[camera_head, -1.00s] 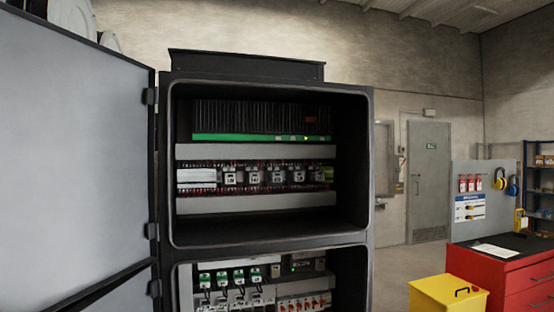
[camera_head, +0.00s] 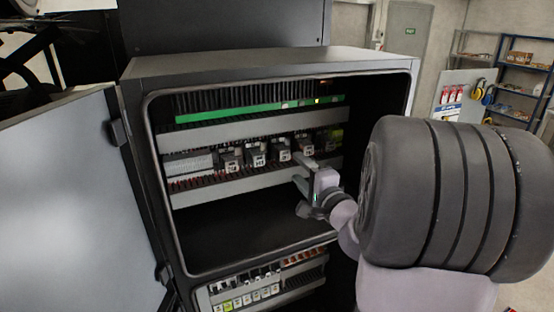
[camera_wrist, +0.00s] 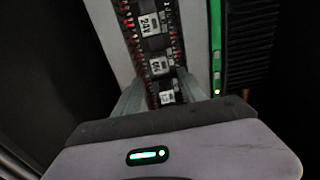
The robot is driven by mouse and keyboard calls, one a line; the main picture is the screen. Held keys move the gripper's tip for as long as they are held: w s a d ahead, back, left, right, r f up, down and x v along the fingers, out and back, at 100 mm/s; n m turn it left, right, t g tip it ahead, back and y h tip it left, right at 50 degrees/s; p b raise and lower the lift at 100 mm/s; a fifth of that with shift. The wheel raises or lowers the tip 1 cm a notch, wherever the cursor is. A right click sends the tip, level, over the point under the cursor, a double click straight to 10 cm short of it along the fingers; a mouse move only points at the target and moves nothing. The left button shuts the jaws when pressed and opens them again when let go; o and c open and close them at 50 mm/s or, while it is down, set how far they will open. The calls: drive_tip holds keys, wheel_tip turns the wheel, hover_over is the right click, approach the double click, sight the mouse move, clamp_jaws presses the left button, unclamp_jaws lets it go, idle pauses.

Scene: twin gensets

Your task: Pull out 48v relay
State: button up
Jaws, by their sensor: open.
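A row of small dark relays with white labels sits on a rail inside the open cabinet. One relay (camera_head: 256,157) is mid-row, and another (camera_head: 307,150) is right by my gripper. In the wrist view the row runs top to bottom; the top label reads 24V (camera_wrist: 150,24), the one below is blurred (camera_wrist: 160,67), and the lowest relay (camera_wrist: 167,97) shows between my fingers. I cannot read for certain which is the 48V relay. My gripper (camera_head: 300,170) is open inside the cabinet, fingers pointing at the row. Contact with a relay cannot be told.
The cabinet (camera_head: 138,100) has its door (camera_head: 60,205) open at the left. A green-edged board (camera_head: 240,115) with fins lies above the relays, and a grey duct (camera_head: 215,203) below. A lower bay (camera_head: 260,285) holds breakers. Shelves (camera_head: 520,75) stand far right.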

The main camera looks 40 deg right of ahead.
sight(285, 156)
drive_tip(key=x, duration=0.9)
drive_tip(key=shift+p, duration=0.3)
drive_tip(key=shift+s+a, duration=0.1)
drive_tip(key=shift+b, duration=0.95)
clamp_jaws()
drive_tip(key=shift+f, duration=0.1)
idle(0.3)
drive_tip(key=shift+s, duration=0.1)
